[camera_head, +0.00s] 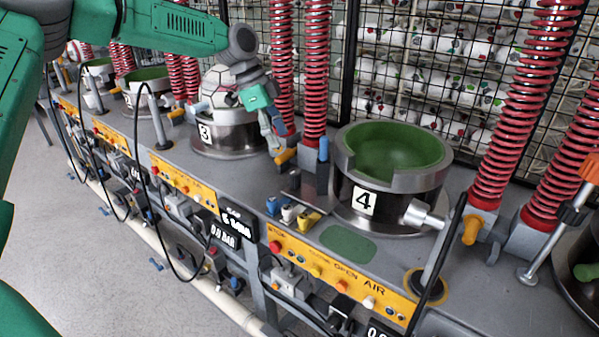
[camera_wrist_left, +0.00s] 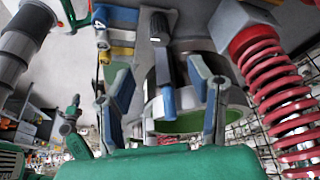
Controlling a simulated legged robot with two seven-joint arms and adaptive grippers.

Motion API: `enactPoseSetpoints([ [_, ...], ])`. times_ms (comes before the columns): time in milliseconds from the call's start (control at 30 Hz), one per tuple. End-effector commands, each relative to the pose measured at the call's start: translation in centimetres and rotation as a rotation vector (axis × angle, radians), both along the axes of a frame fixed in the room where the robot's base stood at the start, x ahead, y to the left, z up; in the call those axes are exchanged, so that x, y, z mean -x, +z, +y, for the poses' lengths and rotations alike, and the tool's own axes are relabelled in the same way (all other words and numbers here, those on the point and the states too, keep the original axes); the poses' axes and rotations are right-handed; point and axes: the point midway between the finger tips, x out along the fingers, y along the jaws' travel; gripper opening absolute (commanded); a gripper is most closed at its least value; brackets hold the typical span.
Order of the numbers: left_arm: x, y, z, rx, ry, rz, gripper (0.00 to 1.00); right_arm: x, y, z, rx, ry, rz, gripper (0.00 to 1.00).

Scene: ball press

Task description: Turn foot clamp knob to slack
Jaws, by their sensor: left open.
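My left gripper (camera_head: 273,143) comes in from the upper left and points down between stations 3 and 4. In the left wrist view its two fingers (camera_wrist_left: 162,82) are spread apart with nothing gripped. A blue-capped post (camera_wrist_left: 166,98) shows in the gap between them, apart from both fingers. It also stands left of the station 4 cup in the head view (camera_head: 323,150). A dark ribbed knob (camera_wrist_left: 160,27) lies beyond the post in the wrist view. An orange knob (camera_head: 285,157) sits just below the gripper. I cannot tell which is the foot clamp knob.
The station 4 cup (camera_head: 344,158) has a green lining. A panelled ball (camera_head: 218,88) sits at station 3. Red springs (camera_head: 317,70) stand close right of the gripper. Blue, white and yellow levers (camera_head: 290,213) are at the front. Black hoses (camera_head: 138,130) arch along the bench.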

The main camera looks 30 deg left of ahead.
Motion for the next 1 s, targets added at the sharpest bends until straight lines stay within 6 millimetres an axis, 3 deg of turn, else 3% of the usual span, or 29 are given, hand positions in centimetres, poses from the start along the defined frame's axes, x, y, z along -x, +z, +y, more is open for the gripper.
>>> enactPoseSetpoints([
  [300, -1.1, -7.0, -1.8, 0.005, 0.001, 0.009, 0.48, 0.0, 0.3, 0.0, 0.000, 0.000, 0.000, 0.00],
  [500, -1.5, -9.9, -3.0, 0.004, 0.001, 0.004, 0.48, 0.0, 0.5, 0.0, 0.000, 0.000, 0.000, 0.00],
  [733, -1.8, -11.2, -4.1, 0.000, 0.002, 0.003, 0.48, 0.0, 0.6, 0.0, 0.000, 0.000, 0.000, 0.00],
  [1000, -1.8, -11.5, -3.8, 0.003, 0.002, 0.002, 0.48, 0.0, 0.6, 0.0, 0.000, 0.000, 0.000, 0.00],
])
